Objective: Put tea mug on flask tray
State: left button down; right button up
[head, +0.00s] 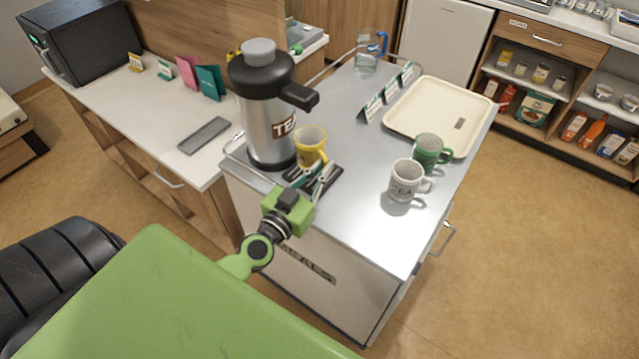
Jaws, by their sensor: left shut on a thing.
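A white mug lettered TEA (404,184) stands upright on the grey metal trolley top (365,215), clear of both trays. My left gripper (318,174) is at the trolley's near left, shut on a yellow mug (311,143), which looks upright; the fingers partly hide its lower part. A steel flask with a black top, lettered TEA (266,120), stands just left of the yellow mug. A dark slotted piece (330,190) shows under the gripper; I cannot tell whether it is a tray by the flask. My right gripper is not in view.
A green mug (428,150) stands behind the white mug, near the front edge of a cream tray (470,135). Small label cards (374,108) and a glass jug (369,50) stand farther back. The trolley's near right is clear.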

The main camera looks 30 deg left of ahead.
pick_arm(q)
jog(key=shift+w+a+f+b, duration=0.4)
jog(key=shift+w+f, duration=0.1)
jog(key=shift+f, duration=0.25)
jog(key=f+b, duration=0.2)
jog(key=f, duration=0.1)
jog(key=shift+w+a+f+b, duration=0.2)
jog(key=shift+a+f+b, duration=0.1)
jog(key=shift+f+b, duration=0.1)
jog(key=shift+r, duration=0.1)
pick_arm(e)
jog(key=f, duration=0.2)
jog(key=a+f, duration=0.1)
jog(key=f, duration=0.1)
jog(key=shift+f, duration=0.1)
pick_arm(q)
jog(key=c, duration=2.2)
grip_release()
jog(key=shift+f, duration=0.25)
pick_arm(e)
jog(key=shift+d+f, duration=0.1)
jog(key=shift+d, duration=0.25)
pick_arm(q)
jog(key=shift+r, duration=0.15)
